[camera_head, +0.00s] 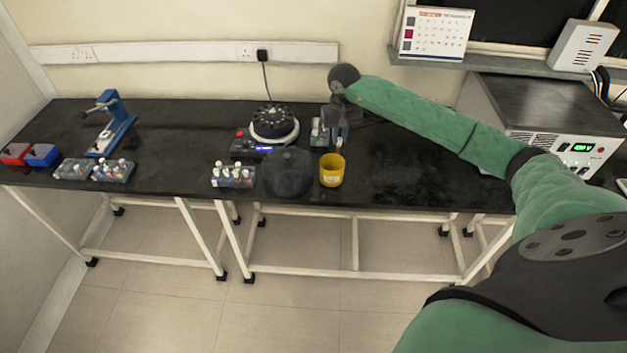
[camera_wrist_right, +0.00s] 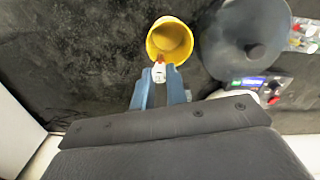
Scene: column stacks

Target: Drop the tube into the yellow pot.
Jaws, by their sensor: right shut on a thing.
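The yellow pot (camera_head: 332,177) stands on the black bench near its front edge, just right of a dark domed object. In the right wrist view the open pot (camera_wrist_right: 172,38) looks empty. My right gripper (camera_head: 337,137) is above the bench, behind the pot in the head view. In the right wrist view its blue fingers (camera_wrist_right: 160,88) are shut on a small white tube (camera_wrist_right: 158,74) with a red part at its end. The tube's end overlaps the pot's rim in that view; its height over the pot is unclear. My left gripper is not in view.
The dark dome (camera_head: 287,174) is close beside the pot, with a centrifuge (camera_head: 273,124) behind. A tube rack (camera_head: 233,177) stands left of the dome. A grey instrument (camera_head: 540,118) is at the right. The bench right of the pot is clear.

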